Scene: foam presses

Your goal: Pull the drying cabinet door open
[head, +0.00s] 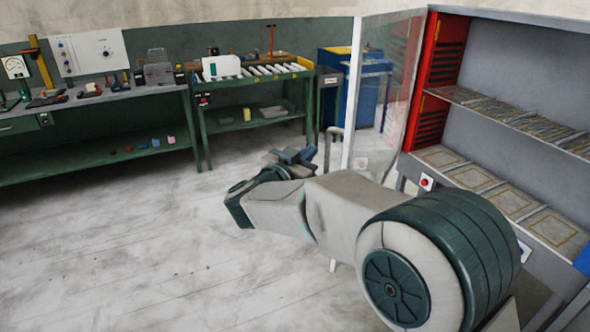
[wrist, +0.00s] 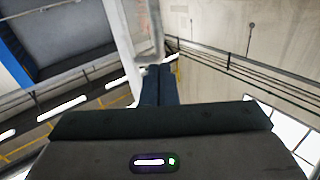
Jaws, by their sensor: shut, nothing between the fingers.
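The drying cabinet (head: 510,58) stands at the right, its grey inside in plain view. Its door (head: 385,75), a clear panel with a pale edge, stands swung out from the cabinet's left side. A pale bar handle (head: 329,143) shows at the door's outer edge; my arm hides its middle part. My gripper (head: 300,155) is left of the handle in the head view, with nothing held. In the wrist view my gripper's fingers (wrist: 159,82) are together, and the pale door edge (wrist: 122,45) shows beyond them. I cannot tell if the gripper touches the door.
The cabinet's shelves (head: 505,118) hold several flat trays. A green workbench (head: 90,115) and a green roller table (head: 255,90) line the back wall, with a blue machine (head: 368,90) beside them. The pale floor (head: 130,250) at the left is clear.

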